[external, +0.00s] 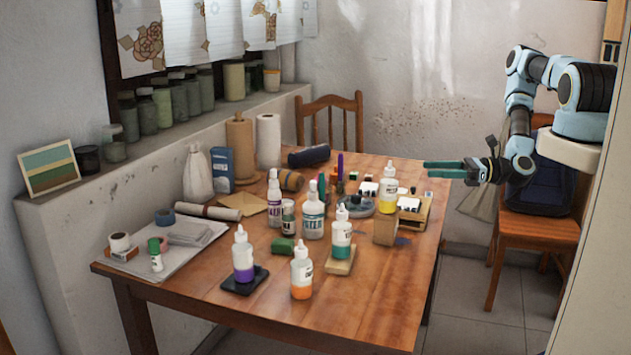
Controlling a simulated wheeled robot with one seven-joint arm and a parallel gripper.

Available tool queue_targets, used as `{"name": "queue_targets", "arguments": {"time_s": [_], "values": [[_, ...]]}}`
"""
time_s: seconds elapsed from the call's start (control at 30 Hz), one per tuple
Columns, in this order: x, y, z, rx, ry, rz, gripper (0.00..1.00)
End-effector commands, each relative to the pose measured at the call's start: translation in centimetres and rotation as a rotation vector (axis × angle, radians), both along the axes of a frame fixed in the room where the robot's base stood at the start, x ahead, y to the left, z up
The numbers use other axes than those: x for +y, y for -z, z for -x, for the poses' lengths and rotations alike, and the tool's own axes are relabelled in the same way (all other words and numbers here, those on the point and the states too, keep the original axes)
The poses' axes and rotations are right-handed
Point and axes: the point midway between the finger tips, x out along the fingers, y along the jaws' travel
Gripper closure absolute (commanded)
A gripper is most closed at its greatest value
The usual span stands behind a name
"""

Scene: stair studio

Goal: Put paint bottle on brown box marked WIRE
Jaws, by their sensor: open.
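A paint bottle with yellow paint (388,199) stands upright on a small brown box (385,232) near the table's right edge. Any marking on that box is too small to read. Other white-capped paint bottles stand on the table: purple (243,270) on a dark pad, orange (302,291) at the front, and teal (342,250) on a wooden block. My gripper (430,169) is open and empty. It points left, above the table's right edge, to the right of the yellow bottle and apart from it.
A wooden tray (424,214) lies behind the brown box. A chair with a dark backpack (540,185) stands at right. The table's front right is clear.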

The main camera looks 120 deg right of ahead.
Motion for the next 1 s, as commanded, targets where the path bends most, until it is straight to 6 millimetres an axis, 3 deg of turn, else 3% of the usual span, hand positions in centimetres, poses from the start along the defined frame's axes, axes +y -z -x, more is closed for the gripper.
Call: {"name": "queue_targets", "arguments": {"time_s": [0.17, 0.27, 0.5, 0.63, 0.83, 1.0], "values": [[0.3, 0.4, -0.4, 0.044, -0.032, 0.024, 0.37], [1.1, 1.6, -1.6, 0.176, -0.133, 0.1, 0.37], [3.5, 6.1, -4.1, 0.692, -0.596, 0.515, 0.37], [3.9, 6.9, -4.8, 0.918, -0.856, 0.784, 0.37], [4.1, 5.2, -6.5, 1.157, -1.228, 1.204, 0.37], [5.5, 1.4, -8.8, 1.26, -1.509, 1.545, 0.37]]}}
